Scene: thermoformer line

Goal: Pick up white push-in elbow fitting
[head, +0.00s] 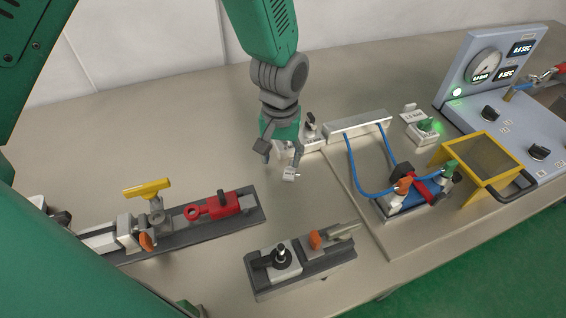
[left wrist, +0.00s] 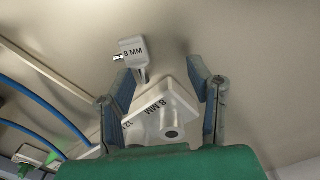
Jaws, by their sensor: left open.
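A small white fitting marked 8 MM (head: 290,174) is just on the near side of my left gripper (head: 280,156). It also shows in the left wrist view (left wrist: 132,49), beyond the fingertips, with one stub to the side and a stem pointing down, an elbow shape. A larger white block marked 8 MM (left wrist: 166,112) with a dark round hole shows between the fingers of my left gripper (left wrist: 165,82). The fingers are apart and nothing is gripped. Whether the small fitting touches the block is hard to tell. My right gripper is not clearly seen.
A metal manifold (head: 358,125) with blue hoses (head: 352,170) stands right of the gripper. A red-and-grey clamp rail (head: 220,208) and a grey fixture (head: 300,266) lie nearer. A yellow frame (head: 476,143) and gauge panel (head: 488,66) are at right.

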